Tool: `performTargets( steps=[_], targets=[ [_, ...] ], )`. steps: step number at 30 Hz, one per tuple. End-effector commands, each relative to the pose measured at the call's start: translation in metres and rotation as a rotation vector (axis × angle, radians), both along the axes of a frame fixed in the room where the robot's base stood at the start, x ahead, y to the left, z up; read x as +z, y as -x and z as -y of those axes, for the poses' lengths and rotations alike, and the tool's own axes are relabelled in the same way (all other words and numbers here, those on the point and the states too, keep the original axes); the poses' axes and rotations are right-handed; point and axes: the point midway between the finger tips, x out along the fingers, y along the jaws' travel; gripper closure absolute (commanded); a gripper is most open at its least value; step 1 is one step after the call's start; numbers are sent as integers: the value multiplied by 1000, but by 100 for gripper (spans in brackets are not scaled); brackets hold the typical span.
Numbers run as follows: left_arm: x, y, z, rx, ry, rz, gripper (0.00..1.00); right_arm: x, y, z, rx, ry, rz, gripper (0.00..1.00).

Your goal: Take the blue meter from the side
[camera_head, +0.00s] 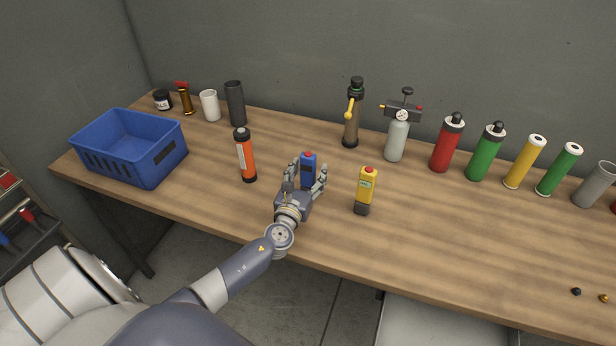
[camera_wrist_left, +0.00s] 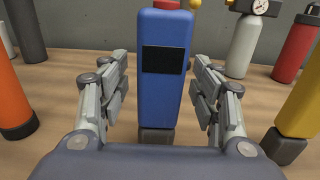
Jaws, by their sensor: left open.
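The blue meter (camera_head: 308,170) stands upright on the wooden table, with a red top and a dark screen. In the left wrist view the blue meter (camera_wrist_left: 160,80) rises between the two fingers, its dark base on the table. My left gripper (camera_head: 306,178) is open around it, one finger on each side. In the left wrist view, gaps show between the meter and both fingers of the gripper (camera_wrist_left: 162,90). The lower part of the meter is hidden by my gripper in the head view. My right gripper is not in view.
A yellow meter (camera_head: 366,188) stands close to the right, and an orange cylinder (camera_head: 245,158) stands to the left. A blue crate (camera_head: 132,178) is at the far left. Several bottles and canisters line the back and right. The front right of the table is mostly clear.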

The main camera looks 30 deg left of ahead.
Motion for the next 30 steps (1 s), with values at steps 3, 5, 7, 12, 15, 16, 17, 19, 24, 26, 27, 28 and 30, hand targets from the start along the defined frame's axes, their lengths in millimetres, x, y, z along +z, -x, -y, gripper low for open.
performTargets(
  steps=[3,5,7,12,15,16,17,19,24,26,27,28,30],
  targets=[
    [0,0,0,0,0,0,64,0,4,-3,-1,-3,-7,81],
    [0,0,0,0,0,0,78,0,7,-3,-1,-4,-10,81],
    [0,0,0,0,0,0,92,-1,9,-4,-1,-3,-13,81],
    [1,0,0,0,0,1,92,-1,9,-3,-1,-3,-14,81],
    [1,0,0,0,0,1,92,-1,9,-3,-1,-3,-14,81],
    [1,0,0,0,0,1,92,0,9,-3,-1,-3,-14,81],
    [1,0,0,0,0,1,92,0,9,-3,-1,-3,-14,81],
    [4,0,0,1,0,1,92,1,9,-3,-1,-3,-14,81],
    [18,0,0,1,2,3,92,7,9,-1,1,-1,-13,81],
    [26,0,0,1,2,4,92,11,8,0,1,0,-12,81],
    [32,0,0,0,1,4,92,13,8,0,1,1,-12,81],
    [37,0,0,0,1,3,92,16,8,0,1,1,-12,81],
    [35,9,4,-2,2,-3,92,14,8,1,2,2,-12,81]
  ],
)
